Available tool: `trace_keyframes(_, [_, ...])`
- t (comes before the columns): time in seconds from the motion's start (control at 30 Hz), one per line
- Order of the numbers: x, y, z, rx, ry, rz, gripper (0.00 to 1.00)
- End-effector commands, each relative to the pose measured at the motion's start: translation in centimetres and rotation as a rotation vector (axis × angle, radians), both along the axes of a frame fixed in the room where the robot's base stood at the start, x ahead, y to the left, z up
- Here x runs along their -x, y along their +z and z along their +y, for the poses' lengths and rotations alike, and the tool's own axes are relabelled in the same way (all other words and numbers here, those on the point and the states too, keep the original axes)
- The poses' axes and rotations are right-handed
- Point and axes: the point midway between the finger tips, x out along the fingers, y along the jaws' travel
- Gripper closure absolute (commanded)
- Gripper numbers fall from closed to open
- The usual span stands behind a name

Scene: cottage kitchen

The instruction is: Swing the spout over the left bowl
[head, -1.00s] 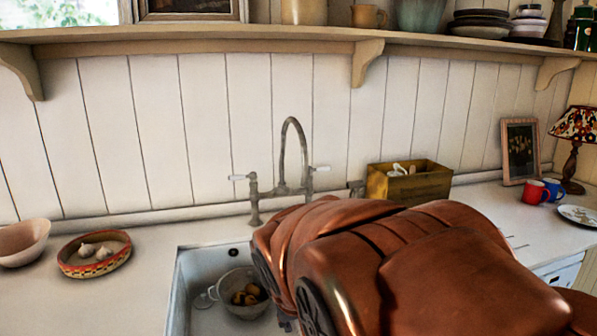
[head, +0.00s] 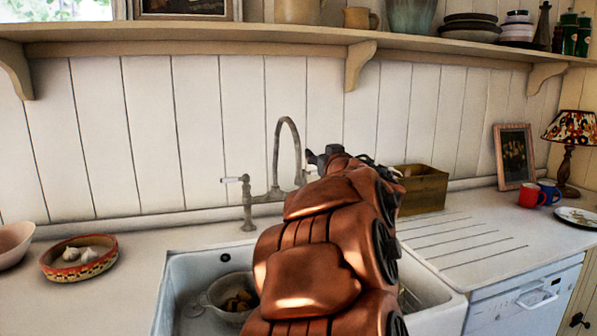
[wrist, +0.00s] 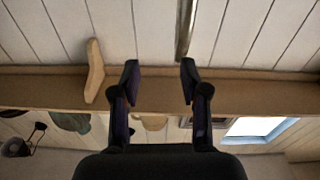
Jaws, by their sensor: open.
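The metal tap with its tall arched spout (head: 279,150) stands behind the sink. The spout also shows in the wrist view as a grey upright bar (wrist: 185,28) at the top, beyond the fingertips. My gripper (head: 318,158) is close to the right of the spout in the head view; contact cannot be told. The wrist view shows my gripper (wrist: 160,68) open, with nothing between its fingers. A pale bowl (head: 212,301) with yellowish-brown food sits in the sink's left part, partly hidden by my arm. My arm covers the middle of the sink and the tap's right side.
The white sink (head: 176,275) is set in the counter, with drainer grooves to its right. A wooden box (head: 425,190) stands behind, right of my gripper. A shelf (head: 200,38) runs above. A patterned dish (head: 60,270) with garlic is at left, two mugs at right.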

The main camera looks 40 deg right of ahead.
Motion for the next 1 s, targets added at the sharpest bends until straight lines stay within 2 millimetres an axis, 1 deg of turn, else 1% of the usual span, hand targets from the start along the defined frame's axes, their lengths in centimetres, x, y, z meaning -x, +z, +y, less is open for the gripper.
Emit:
trace_keyframes(0.03, [-0.1,-1.0,-0.5,-0.002,0.039,0.001,0.55])
trace_keyframes(0.2, [-0.9,-2.7,0.1,-0.030,0.192,0.010,0.55])
trace_keyframes(0.37, [-1.0,-3.9,0.5,-0.061,0.270,0.024,0.55])
trace_keyframes(0.53, [-1.3,-4.2,0.7,-0.070,0.293,0.028,0.55])
trace_keyframes(0.67, [-2.1,-4.2,0.6,-0.070,0.291,0.029,0.55])
trace_keyframes(1.0, [-6.3,-4.3,0.0,-0.070,0.291,0.028,0.55])
